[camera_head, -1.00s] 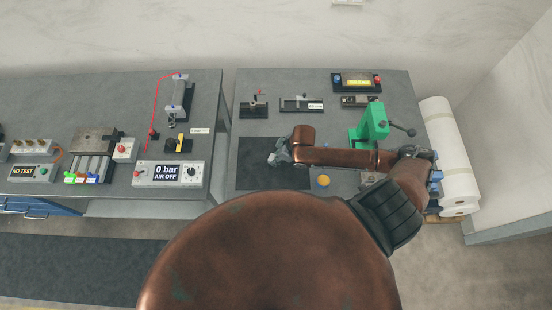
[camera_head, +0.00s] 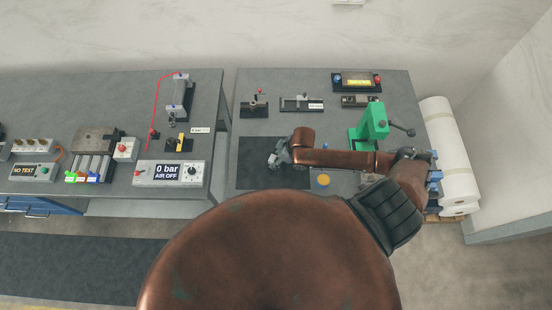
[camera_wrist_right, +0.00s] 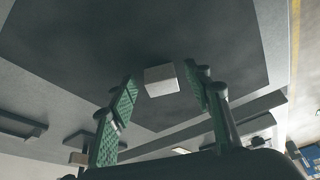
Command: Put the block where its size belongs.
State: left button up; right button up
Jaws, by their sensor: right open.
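A small pale grey block (camera_wrist_right: 161,81) lies on the dark mat (camera_wrist_right: 60,35) in the right wrist view. My right gripper (camera_wrist_right: 160,73) is open, with one green-padded finger on each side of the block and a gap to it on both sides. In the head view my right gripper (camera_head: 276,158) is over the middle of the dark mat (camera_head: 262,180), and I cannot make out the block there. My left gripper is not in view.
A green press (camera_head: 372,124) stands right of the mat, with a yellow disc (camera_head: 323,180) in front. Small fixtures (camera_head: 254,106) and a gauge block (camera_head: 301,103) line the back.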

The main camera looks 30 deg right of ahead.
jog(key=v, duration=1.2)
jog(key=shift+r, duration=0.15)
jog(key=shift+a, duration=0.1)
